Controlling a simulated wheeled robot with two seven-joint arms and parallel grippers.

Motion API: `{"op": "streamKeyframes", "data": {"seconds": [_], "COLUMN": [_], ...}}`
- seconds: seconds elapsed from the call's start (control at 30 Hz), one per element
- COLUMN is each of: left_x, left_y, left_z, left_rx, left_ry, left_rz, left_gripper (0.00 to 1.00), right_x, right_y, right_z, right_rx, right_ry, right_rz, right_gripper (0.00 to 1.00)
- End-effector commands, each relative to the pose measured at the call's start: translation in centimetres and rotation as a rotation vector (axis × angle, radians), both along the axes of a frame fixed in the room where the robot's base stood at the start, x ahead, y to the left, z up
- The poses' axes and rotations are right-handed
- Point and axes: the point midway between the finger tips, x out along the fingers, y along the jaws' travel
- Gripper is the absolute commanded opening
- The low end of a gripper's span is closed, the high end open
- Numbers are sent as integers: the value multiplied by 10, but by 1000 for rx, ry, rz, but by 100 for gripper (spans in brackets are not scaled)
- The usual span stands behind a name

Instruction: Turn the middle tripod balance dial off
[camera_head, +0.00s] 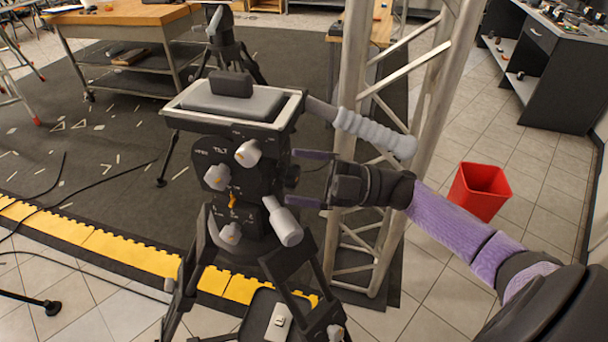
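The tripod head (240,130) stands upright in the centre, with a black body and a grey top plate. Its side carries several light grey knobs: an upper one (247,154), one at mid height on the left (217,177), and a lower one (230,233). A small orange piece (233,200) shows between them. Which knob is the middle balance dial, and its setting, I cannot tell. My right gripper (311,179) is just right of the tripod head, its purple fingers spread apart and pointing left, with nothing visible between them. My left gripper is out of view.
A ribbed grey handle (375,133) extends right from the head, above my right gripper. A metal truss (352,80) rises close behind. A red bin (480,190) stands on the tiles at right. Tripod legs (290,265) spread below.

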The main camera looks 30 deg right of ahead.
Motion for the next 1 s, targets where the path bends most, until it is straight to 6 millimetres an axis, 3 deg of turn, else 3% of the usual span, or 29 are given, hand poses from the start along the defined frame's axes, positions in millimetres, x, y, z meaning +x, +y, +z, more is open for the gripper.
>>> {"op": "streamKeyframes", "data": {"seconds": [0.23,0.6,1.0], "left_x": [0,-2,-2], "left_y": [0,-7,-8], "left_z": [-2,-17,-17], "left_rx": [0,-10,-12], "left_ry": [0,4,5], "left_rz": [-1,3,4], "left_gripper": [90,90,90], "right_x": [-4,-45,-50], "right_y": [-8,-77,-83], "right_z": [-4,-22,-22], "right_rx": [-1,-1,0], "right_ry": [3,3,0], "right_rz": [-1,-3,0], "right_gripper": [90,90,90]}}
